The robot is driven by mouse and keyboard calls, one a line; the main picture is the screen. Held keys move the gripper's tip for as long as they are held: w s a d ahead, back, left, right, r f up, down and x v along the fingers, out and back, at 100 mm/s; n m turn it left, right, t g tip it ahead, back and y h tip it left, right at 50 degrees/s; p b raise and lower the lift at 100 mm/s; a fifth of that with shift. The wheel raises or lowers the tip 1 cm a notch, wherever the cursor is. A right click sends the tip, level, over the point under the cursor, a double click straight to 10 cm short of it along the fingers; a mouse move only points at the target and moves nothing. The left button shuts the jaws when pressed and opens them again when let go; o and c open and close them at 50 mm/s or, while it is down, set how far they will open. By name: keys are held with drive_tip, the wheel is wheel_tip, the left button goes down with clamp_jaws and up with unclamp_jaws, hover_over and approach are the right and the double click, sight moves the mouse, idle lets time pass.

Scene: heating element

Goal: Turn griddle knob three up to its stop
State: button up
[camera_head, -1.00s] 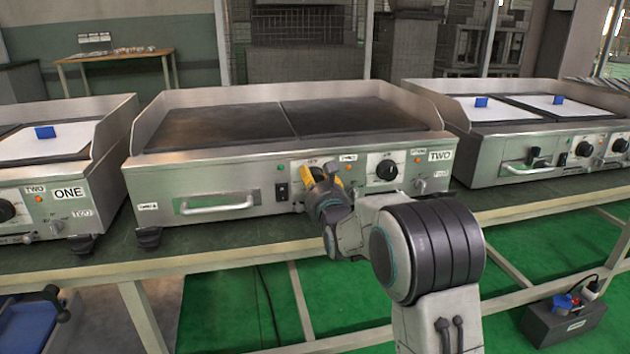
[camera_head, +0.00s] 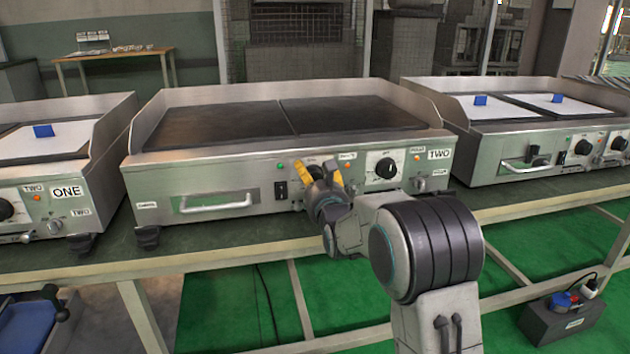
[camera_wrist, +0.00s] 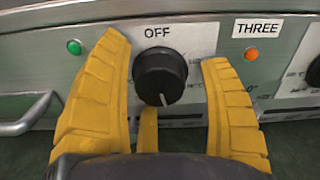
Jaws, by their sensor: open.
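The knob (camera_wrist: 161,75) is round and black, on the steel front panel below the word OFF; its white mark points down. A THREE label (camera_wrist: 258,29) and an orange light (camera_wrist: 252,54) are to its right. My gripper (camera_wrist: 165,90) is open, with a yellow finger on each side of the knob and a shorter finger below it. Gaps show between the side fingers and the knob. In the head view my gripper (camera_head: 321,178) is at the front panel of the middle griddle (camera_head: 225,165) and partly hides the knob.
Another black knob (camera_head: 386,168) is to the right on the same panel. A black switch (camera_head: 281,190) and a bar handle (camera_head: 217,201) are to the left. Other griddles (camera_head: 60,140) (camera_head: 530,140) stand on both sides. A green light (camera_wrist: 74,47) is left of my fingers.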

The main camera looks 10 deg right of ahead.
drive_tip(key=shift+s, duration=0.1)
drive_tip(key=s, duration=1.1)
drive_tip(key=shift+s, duration=0.4)
drive_tip(key=shift+r, duration=0.1)
